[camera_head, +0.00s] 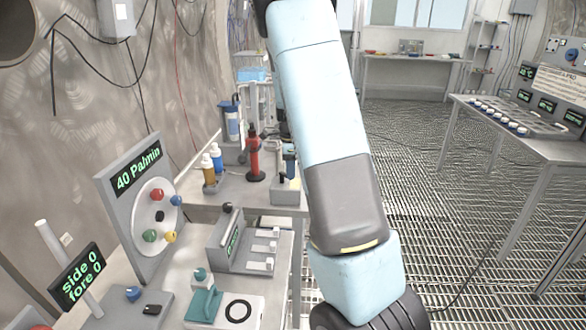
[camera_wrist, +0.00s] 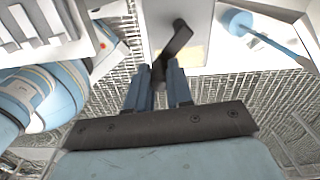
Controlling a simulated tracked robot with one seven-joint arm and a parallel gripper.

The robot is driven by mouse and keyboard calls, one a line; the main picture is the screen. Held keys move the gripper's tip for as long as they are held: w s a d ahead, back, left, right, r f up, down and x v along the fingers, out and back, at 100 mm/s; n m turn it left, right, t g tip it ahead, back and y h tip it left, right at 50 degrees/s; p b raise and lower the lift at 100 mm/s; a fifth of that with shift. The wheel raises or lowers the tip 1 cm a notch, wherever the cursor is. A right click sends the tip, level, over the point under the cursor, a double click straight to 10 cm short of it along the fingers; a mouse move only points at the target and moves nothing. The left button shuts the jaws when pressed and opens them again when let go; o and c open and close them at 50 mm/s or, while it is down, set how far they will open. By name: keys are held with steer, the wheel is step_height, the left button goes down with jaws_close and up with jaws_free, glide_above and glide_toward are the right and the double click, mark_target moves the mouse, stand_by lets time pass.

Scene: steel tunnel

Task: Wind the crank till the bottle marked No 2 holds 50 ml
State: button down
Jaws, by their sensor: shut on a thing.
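In the wrist view a dark crank (camera_wrist: 177,42) stands out from a grey housing at the top middle. My gripper (camera_wrist: 160,84) has its two blue fingers on either side of the crank's handle end and is shut on it. In the head view my arm crosses the middle, and neither the gripper nor the crank can be made out. A brown bottle (camera_head: 208,172) and a blue bottle (camera_head: 216,157) stand upright on the bench at left. No label reading No 2 and no liquid level can be read in either view.
A panel (camera_head: 138,182) reading "40 Pa/min" with coloured knobs stands at left, near a "Side 0 fore 0" display (camera_head: 80,277). A red stand (camera_head: 253,160) is behind. A table (camera_head: 552,148) is at right. Grating floor (camera_head: 420,150) lies open between. A blue-handled tool (camera_wrist: 238,21) lies right of the crank.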

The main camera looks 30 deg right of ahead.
steer(key=a+m, duration=0.1)
steer(key=m, duration=0.1)
steer(key=a+m, duration=0.1)
steer(key=m, duration=0.2)
steer(key=shift+a+m, duration=0.15)
steer(key=shift+m, duration=0.15)
steer(key=shift+w+a+m, duration=0.15)
steer(key=shift+a+m, duration=0.2)
steer(key=shift+m, duration=0.7)
steer(key=shift+w+a+m, duration=0.15)
steer(key=shift+a+m, duration=0.2)
steer(key=shift+m, duration=0.7)
steer(key=c, duration=1)
jaws_free()
steer(key=shift+r, duration=0.1)
step_height(320, 180, up, 14)
steer(key=shift+f, duration=0.25)
